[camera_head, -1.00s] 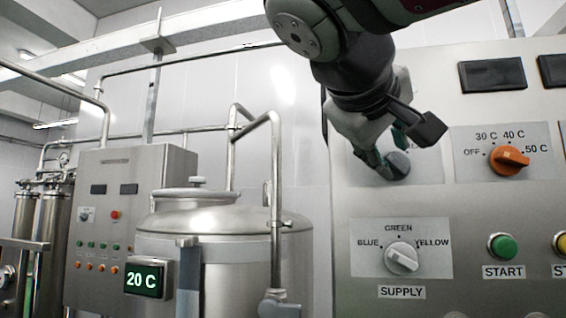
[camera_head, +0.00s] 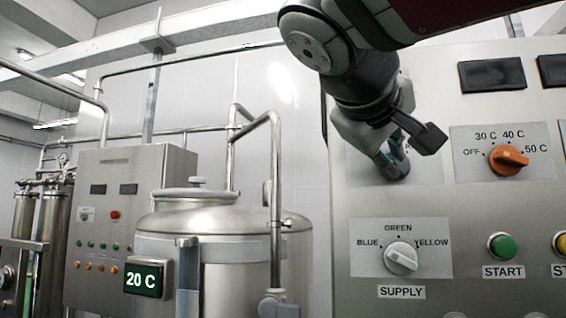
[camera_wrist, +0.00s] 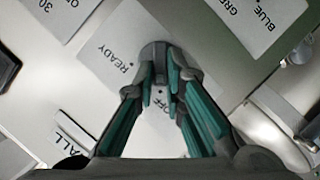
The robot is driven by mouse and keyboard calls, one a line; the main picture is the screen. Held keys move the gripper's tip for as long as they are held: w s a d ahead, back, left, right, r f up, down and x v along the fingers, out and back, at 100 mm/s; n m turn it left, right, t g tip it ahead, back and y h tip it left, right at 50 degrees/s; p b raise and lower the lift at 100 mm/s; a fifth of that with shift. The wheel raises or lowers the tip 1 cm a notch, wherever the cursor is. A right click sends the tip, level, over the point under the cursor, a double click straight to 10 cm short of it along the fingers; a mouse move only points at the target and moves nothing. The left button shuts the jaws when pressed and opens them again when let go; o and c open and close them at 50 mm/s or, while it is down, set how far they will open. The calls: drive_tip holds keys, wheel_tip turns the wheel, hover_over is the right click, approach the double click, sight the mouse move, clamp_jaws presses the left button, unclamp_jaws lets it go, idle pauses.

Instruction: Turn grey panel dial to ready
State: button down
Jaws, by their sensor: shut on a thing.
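The grey panel dial (camera_wrist: 153,50) sits on a white plate (camera_wrist: 118,38) marked READY and OFF in the wrist view. My gripper (camera_wrist: 163,78) has its teal-lined fingers closed on the dial's handle, one on each side. The dial lies between the READY and OFF words; its exact pointing is partly hidden by the fingers. In the head view my gripper (camera_head: 393,163) reaches down over this dial at the panel's upper left and covers most of it.
An orange temperature dial (camera_head: 508,160) is right of my gripper. A white SUPPLY dial (camera_head: 401,258) stands below, beside the green START button (camera_head: 502,245). A steel tank (camera_head: 225,225) with a 20 C display (camera_head: 144,279) stands left. The panel between the dials is flat.

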drive_tip(key=m+y+b, duration=0.1)
drive_tip(key=m, duration=0.1)
drive_tip(key=m+y, duration=0.1)
drive_tip(key=m, duration=0.1)
drive_tip(key=shift+s+d+r+b, duration=0.1)
drive_tip(key=shift+d+r+b, duration=0.05)
drive_tip(key=shift+d+b, duration=0.2)
drive_tip(key=m+y+b, duration=0.1)
drive_tip(key=m+t+y+b, duration=0.1)
drive_tip(key=m+y, duration=0.1)
drive_tip(key=shift+s+d+m, duration=0.1)
drive_tip(key=shift+d+m, duration=0.2)
drive_tip(key=shift+d, duration=0.05)
drive_tip(key=m+y+b, duration=0.1)
drive_tip(key=m+t+b, duration=0.1)
drive_tip(key=m, duration=0.1)
drive_tip(key=m+y+b, duration=0.1)
drive_tip(key=shift+s+d+f+m+t+y+b, duration=0.1)
drive_tip(key=shift+d+f+m+t+y+b, duration=0.1)
drive_tip(key=shift+d+m+t+y+b, duration=0.15)
idle(0.4)
drive_tip(key=c, duration=1.7)
unclamp_jaws()
drive_tip(key=shift+o, duration=0.2)
